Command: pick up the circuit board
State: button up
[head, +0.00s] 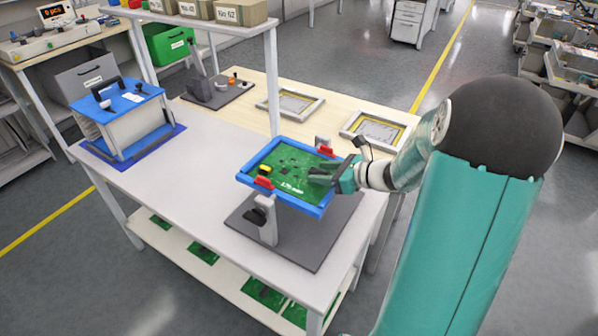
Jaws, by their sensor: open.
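The green circuit board (282,172) lies in a blue frame (247,182) with red clips, raised on a grey stand (268,222) over a dark base plate. My gripper (322,173) reaches in from the right, with its fingers over the board's right side. It is open and appears to hold nothing. I cannot tell whether the fingers touch the board. They hide part of the board's right edge.
A blue-topped white box fixture (122,120) stands at the table's left. Two framed trays (290,103) (375,131) lie on the wooden tabletop behind. Shelf posts (272,85) rise at the table's back. The white tabletop (190,175) between box and stand is clear. More green boards (263,293) lie on the lower shelf.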

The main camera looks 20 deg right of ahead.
jog(key=shift+x, duration=1.1)
grip_shut()
jog(key=shift+r, duration=0.15)
